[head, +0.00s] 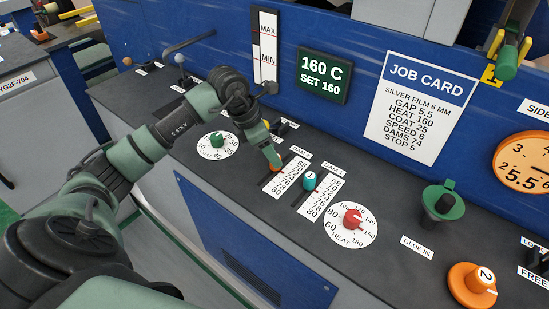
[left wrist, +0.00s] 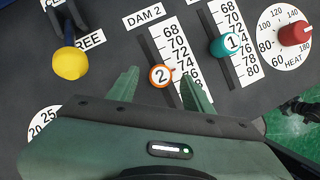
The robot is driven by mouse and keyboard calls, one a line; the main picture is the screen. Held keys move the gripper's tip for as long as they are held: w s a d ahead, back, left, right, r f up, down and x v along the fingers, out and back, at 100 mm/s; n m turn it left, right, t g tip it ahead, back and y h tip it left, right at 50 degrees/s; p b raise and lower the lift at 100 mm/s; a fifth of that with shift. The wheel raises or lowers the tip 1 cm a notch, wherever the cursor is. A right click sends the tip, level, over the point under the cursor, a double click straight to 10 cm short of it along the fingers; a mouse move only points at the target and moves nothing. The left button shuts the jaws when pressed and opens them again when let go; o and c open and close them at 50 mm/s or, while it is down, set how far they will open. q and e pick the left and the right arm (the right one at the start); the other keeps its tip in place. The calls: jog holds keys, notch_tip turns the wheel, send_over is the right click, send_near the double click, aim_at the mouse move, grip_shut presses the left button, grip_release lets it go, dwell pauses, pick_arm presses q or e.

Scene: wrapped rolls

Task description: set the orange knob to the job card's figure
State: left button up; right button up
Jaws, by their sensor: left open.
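The orange slider knob (left wrist: 162,76), marked 2, stands beside the DAM 2 scale (left wrist: 173,45). In the head view this knob (head: 276,167) is mostly hidden by my gripper. My left gripper (head: 274,160) is open over it, and in the left wrist view its fingers (left wrist: 160,88) are on either side of the knob. I cannot tell whether they touch it. The job card (head: 419,105) reads gap 5.5, heat 160, coat 25, speed 6, dams 74, stop 5. My right gripper is out of view.
A teal knob (left wrist: 230,44) marked 1 stands close right on its own scale. Beyond it is the red heat dial (left wrist: 294,33). A yellow ball lever (left wrist: 70,62) is to the left. A green dial (head: 217,140) is nearby.

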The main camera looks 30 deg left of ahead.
pick_arm(q)
jog(key=shift+b+v, duration=0.3)
jog(key=shift+v, duration=2.05)
jog(key=shift+f, duration=0.1)
